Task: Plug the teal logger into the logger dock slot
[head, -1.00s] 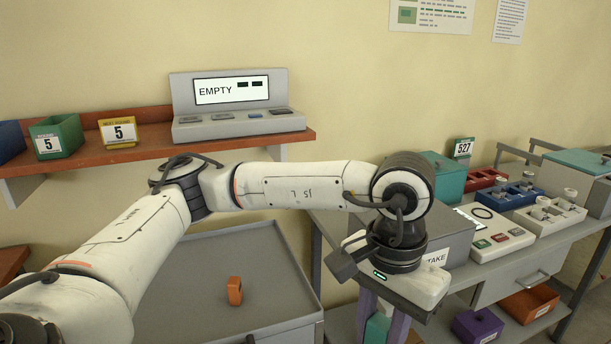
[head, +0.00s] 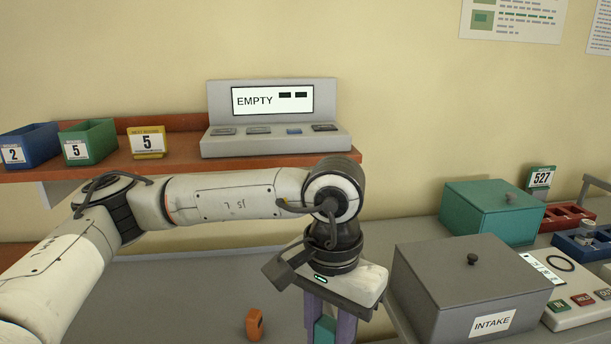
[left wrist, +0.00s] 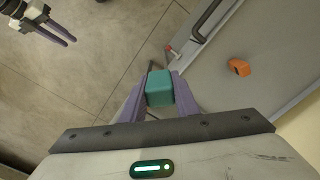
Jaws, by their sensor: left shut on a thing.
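The teal logger (left wrist: 160,88) is a small block held between the purple fingers of my left gripper (left wrist: 159,92). In the head view the logger (head: 325,328) shows at the bottom edge, partly hidden by the left gripper (head: 331,325), which points down beside the shelf. The logger dock (head: 216,146) is a grey console on the wooden shelf, behind and above the gripper. Its screen reads EMPTY, and a row of dark slots or pads, one bluish, lies on its sloped front. My right gripper (left wrist: 55,27) hangs empty at the left wrist view's top left, fingers apart.
An orange block (head: 255,323) lies on the grey surface below the shelf. Blue (head: 38,146), green (head: 92,140) and yellow (head: 147,142) bins stand left of the dock. The grey INTAKE box (head: 465,290) and a teal lidded box (head: 490,212) stand to the right.

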